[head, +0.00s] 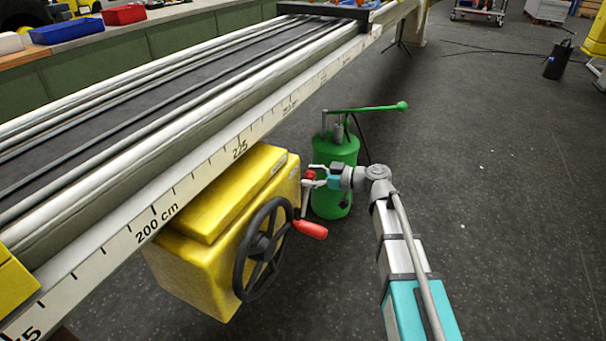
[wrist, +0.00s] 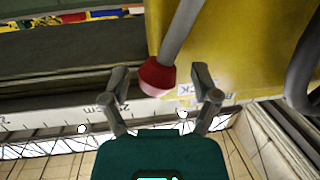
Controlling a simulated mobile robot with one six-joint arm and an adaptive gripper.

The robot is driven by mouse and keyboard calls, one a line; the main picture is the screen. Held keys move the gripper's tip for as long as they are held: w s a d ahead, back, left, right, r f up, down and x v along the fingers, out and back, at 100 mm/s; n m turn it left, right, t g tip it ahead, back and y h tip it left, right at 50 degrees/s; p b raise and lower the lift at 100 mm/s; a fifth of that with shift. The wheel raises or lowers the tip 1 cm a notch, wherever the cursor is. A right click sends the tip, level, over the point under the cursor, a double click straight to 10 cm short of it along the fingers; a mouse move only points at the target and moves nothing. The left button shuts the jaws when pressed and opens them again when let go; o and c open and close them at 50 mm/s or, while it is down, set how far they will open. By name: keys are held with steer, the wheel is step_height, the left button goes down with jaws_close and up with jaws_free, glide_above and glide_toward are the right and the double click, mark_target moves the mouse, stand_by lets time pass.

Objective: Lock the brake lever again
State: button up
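The yellow brake housing (head: 215,235) hangs under the rail with a black handwheel (head: 262,250) on its face. A grey lever rod (head: 304,198) stands upright at its right side and ends in a red ball knob (head: 310,174); I take this for the brake lever. In the wrist view the red knob (wrist: 155,78) and its grey rod (wrist: 182,32) show close up. My gripper (head: 316,176) is open, and its fingertips (wrist: 162,84) lie on either side of the knob with gaps showing. A label beside the knob is partly hidden by a finger.
A red handle (head: 311,229) sticks out below the lever. A green pump (head: 335,165) stands on the floor just behind my gripper. The rail with its centimetre scale (head: 190,190) runs above the housing.

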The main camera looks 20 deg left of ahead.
steer(key=shift+w+r, duration=0.1)
steer(key=shift+r, duration=0.1)
steer(key=c, duration=0.6)
steer(key=shift+w+d+r+m+p, duration=0.25)
steer(key=shift+w+m+p, duration=0.15)
steer(key=shift+m, duration=0.3)
jaws_close()
steer(key=w+d+f+m+g+y+b, duration=0.1)
steer(key=w+d+m+g+b, duration=0.3)
steer(key=w+d+m, duration=0.5)
steer(key=shift+d+f+m+g, duration=0.25)
steer(key=shift+d+m, duration=0.65)
steer(key=shift+m, duration=1.8)
